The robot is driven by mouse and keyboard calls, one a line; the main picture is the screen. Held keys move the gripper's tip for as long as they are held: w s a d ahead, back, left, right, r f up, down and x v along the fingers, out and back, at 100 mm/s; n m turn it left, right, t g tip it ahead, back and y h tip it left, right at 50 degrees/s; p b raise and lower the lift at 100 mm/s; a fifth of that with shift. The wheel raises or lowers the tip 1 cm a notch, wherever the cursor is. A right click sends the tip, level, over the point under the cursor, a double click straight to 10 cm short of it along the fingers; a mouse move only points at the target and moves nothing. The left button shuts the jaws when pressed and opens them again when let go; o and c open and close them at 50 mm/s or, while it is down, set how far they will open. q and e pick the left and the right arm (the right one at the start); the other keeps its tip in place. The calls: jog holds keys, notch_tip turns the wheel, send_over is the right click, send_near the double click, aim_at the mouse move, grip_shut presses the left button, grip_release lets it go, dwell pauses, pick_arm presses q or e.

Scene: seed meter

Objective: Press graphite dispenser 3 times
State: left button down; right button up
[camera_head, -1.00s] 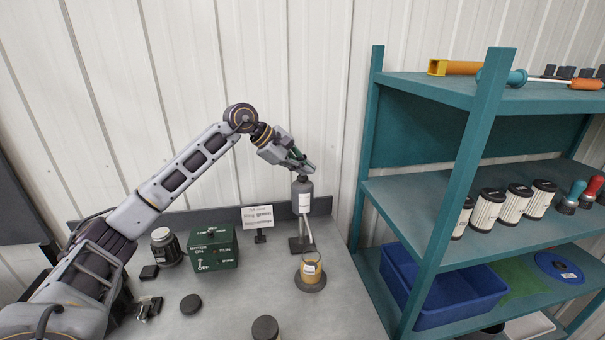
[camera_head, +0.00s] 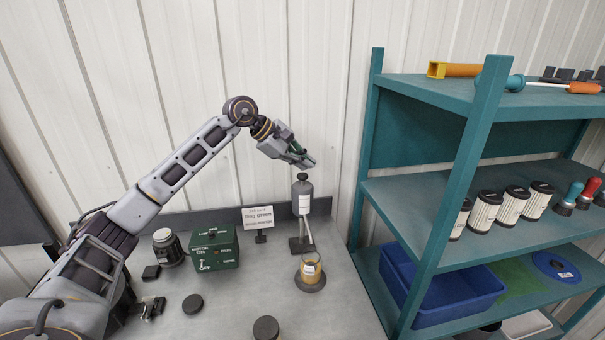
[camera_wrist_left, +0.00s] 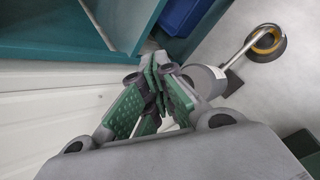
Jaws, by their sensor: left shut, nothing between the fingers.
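The graphite dispenser (camera_head: 304,200) is a dark grey bottle with a white label and a round dark knob on top. It stands upright on a dark stand at the back of the grey bench. My left gripper (camera_head: 308,164) is shut and empty, just above the knob, with a small gap seen between them. In the left wrist view the shut green fingers (camera_wrist_left: 158,75) partly hide the grey dispenser (camera_wrist_left: 203,80). My right gripper is not in view.
A green box (camera_head: 213,250), a small sign (camera_head: 258,218) and a jar (camera_head: 167,246) stand left of the dispenser. A teal shelf unit (camera_head: 425,215) with a blue bin (camera_head: 455,292) rises at the right. The bench between the dark pucks is clear.

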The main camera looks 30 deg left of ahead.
aim_at(303, 176)
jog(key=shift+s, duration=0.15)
pick_arm(q)
jog(key=shift+r, duration=0.4)
jog(key=shift+r+p, duration=0.5)
jog(key=shift+p, duration=0.1)
jog(key=shift+r+p, duration=1.1)
jog(key=shift+r, duration=0.5)
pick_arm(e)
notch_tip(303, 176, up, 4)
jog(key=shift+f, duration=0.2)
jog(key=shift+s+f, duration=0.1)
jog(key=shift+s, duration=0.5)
